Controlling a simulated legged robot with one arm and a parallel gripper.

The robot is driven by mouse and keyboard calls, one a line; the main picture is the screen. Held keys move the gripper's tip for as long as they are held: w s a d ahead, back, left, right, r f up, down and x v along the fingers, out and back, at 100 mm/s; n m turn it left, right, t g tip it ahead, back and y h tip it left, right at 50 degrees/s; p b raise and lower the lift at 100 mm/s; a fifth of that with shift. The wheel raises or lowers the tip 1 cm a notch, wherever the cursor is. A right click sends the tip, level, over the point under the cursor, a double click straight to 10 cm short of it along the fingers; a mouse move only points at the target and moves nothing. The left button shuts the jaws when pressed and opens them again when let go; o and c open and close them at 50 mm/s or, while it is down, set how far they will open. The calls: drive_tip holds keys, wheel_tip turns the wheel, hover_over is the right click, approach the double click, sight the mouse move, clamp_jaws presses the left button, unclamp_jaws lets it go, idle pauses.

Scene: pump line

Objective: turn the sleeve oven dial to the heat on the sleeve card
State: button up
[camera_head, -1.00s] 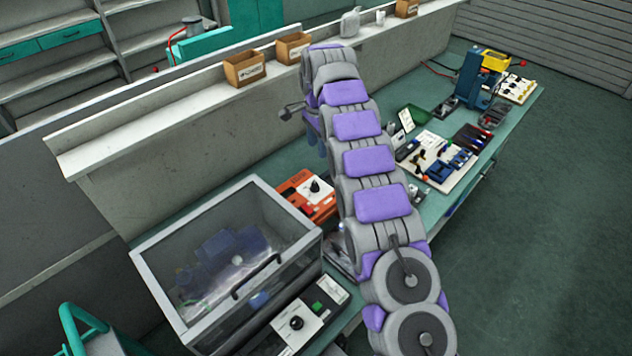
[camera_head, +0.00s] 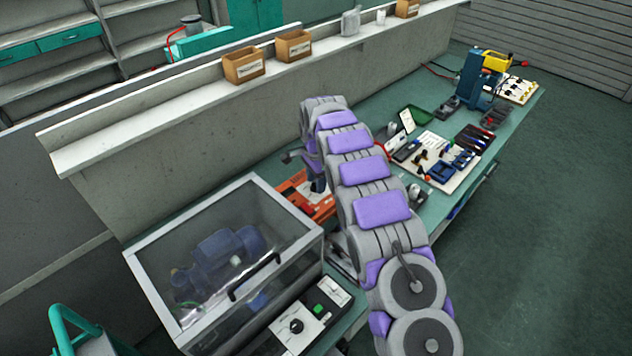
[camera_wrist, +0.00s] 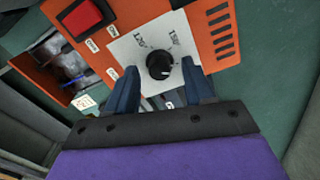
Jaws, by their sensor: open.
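The sleeve oven (camera_head: 325,213) is an orange box on the bench, left of my arm in the head view. In the wrist view the oven (camera_wrist: 222,42) has a white dial plate (camera_wrist: 128,48) with a round black dial (camera_wrist: 159,65). Marks on the plate look like 120° and 150° or 180°; the dial's exact setting is too small to tell. My gripper (camera_wrist: 161,80) is open, its blue fingers either side of the dial's lower edge; I cannot tell whether they touch it. In the head view my gripper (camera_head: 318,184) hides the dial. I cannot make out the sleeve card for certain.
A red switch (camera_wrist: 85,18) sits beside the dial plate. A clear-lidded test box (camera_head: 225,265) stands in front of the oven at left. A grey wall with a ledge (camera_head: 190,110) runs behind. A white tool board (camera_head: 448,180) lies to the right.

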drive_tip(key=shift+a+f, duration=0.15)
drive_tip(key=shift+a, duration=0.25)
drive_tip(key=shift+d, duration=0.35)
drive_tip(key=c, duration=0.5)
drive_tip(key=shift+a, duration=0.1)
clamp_jaws()
